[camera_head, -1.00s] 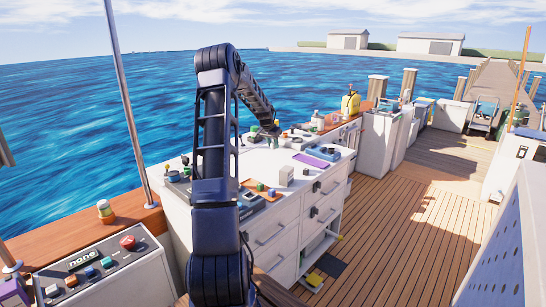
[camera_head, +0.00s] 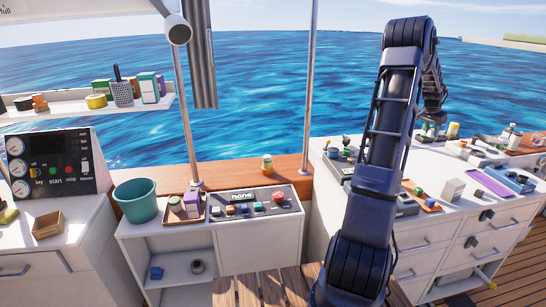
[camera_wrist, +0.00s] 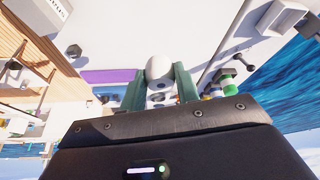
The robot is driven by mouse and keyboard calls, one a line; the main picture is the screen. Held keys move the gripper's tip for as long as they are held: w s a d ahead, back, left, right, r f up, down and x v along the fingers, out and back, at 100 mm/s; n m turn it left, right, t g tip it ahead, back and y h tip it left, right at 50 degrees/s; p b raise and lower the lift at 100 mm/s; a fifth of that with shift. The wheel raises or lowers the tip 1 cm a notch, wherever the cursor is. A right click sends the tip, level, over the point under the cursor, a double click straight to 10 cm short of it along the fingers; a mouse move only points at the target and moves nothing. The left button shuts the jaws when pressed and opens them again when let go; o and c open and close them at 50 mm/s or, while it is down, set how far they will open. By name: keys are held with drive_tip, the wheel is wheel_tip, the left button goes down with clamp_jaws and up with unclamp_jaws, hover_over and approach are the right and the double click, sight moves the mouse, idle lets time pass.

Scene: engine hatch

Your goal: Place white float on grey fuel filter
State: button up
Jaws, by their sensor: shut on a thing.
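My gripper (camera_wrist: 159,80) is shut on the white float (camera_wrist: 160,68), a rounded white piece with a small dark hole, held between two green fingers in the wrist view. In the head view my arm reaches over the white counter (camera_head: 450,225) on the right. The gripper end is small there, and the float cannot be made out. I cannot single out the grey fuel filter with certainty in either view.
A teal bucket (camera_head: 136,200), a small tray (camera_head: 183,216) and a button panel (camera_head: 245,206) stand on the low cabinet. A shelf (camera_head: 80,112) with containers is at upper left. A wooden box (camera_head: 48,224) sits below it. Metal poles rise between counters.

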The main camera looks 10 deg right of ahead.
drive_tip(key=w+a+n, duration=0.2)
drive_tip(key=w+a, duration=0.8)
drive_tip(key=a, duration=0.2)
drive_tip(key=n+t+y, duration=0.3)
drive_tip(key=n+y, duration=0.2)
drive_tip(key=n, duration=1)
hover_over(267, 155)
drive_tip(key=s, duration=0.2)
drive_tip(key=f, duration=0.2)
wheel_tip(267, 155, down, 19)
drive_tip(key=shift+f, duration=0.2)
drive_tip(key=o, duration=0.5)
drive_tip(key=shift+f, duration=0.15)
drive_tip(key=o, duration=0.4)
drive_tip(key=shift+o, duration=0.2)
